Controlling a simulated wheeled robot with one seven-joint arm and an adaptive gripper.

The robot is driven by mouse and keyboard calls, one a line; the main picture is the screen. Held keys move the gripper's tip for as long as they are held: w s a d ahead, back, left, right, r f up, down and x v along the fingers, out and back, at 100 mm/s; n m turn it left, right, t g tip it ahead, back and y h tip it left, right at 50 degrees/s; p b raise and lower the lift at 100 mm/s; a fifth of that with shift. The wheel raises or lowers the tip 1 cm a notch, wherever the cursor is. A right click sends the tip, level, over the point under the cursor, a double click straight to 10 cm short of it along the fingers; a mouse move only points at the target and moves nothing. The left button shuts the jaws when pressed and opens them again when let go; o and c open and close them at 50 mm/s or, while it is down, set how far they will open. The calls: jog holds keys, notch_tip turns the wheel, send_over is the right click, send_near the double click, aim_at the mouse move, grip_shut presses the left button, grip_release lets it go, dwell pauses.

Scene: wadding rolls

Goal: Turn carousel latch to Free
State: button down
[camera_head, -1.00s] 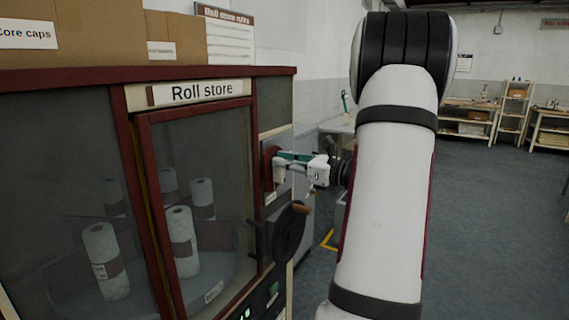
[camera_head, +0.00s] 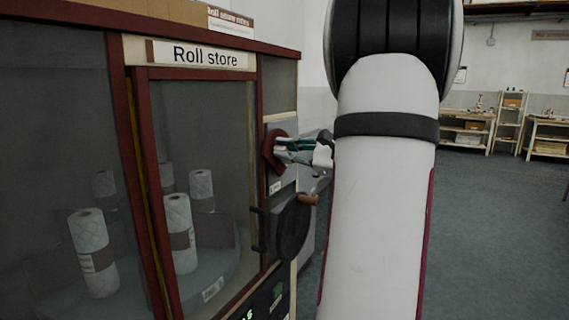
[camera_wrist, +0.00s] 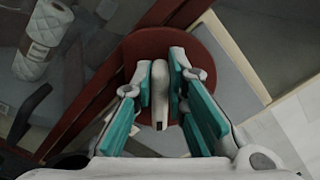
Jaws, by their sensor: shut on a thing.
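The carousel latch shows in the head view as a dark red round plate (camera_head: 270,150) on the right side of the roll store cabinet. In the wrist view the red disc (camera_wrist: 208,52) carries a pale lever (camera_wrist: 159,95) across its middle. My gripper (camera_head: 284,150) is at the latch, its teal-and-grey fingers on both sides of the lever; in the wrist view the gripper (camera_wrist: 160,88) is shut on it. A small label (camera_head: 276,187) sits below the latch, too small to read. The arm hides what lies behind it.
A black handwheel (camera_head: 293,228) with a wooden knob stands just below the latch. The cabinet's glass door (camera_head: 200,190) shows several white rolls inside. Cardboard boxes (camera_head: 150,10) rest on top. Shelves (camera_head: 465,130) stand at the back right, with clear floor before them.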

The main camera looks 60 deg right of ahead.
jog(key=n+b, duration=0.2)
jog(key=f+n+b, duration=0.1)
jog(key=b, duration=0.2)
jog(key=n+b, duration=0.2)
jog(key=b, duration=0.1)
jog(key=shift+a+f+n, duration=0.3)
jog(key=shift+a+f, duration=0.05)
jog(key=shift+a, duration=0.05)
jog(key=n+b, duration=0.1)
jog(key=b, duration=0.1)
jog(key=n+b, duration=0.2)
jog(key=shift+f+b, duration=0.25)
jog(key=shift+b, duration=0.15)
jog(key=shift+n+b, duration=0.3)
jog(key=c, duration=1.6)
grip_release()
jog(key=shift+r, duration=0.1)
jog(key=shift+s, duration=0.15)
jog(key=s, duration=1.1)
jog(key=shift+s+d, duration=0.35)
jog(key=shift+d, duration=0.1)
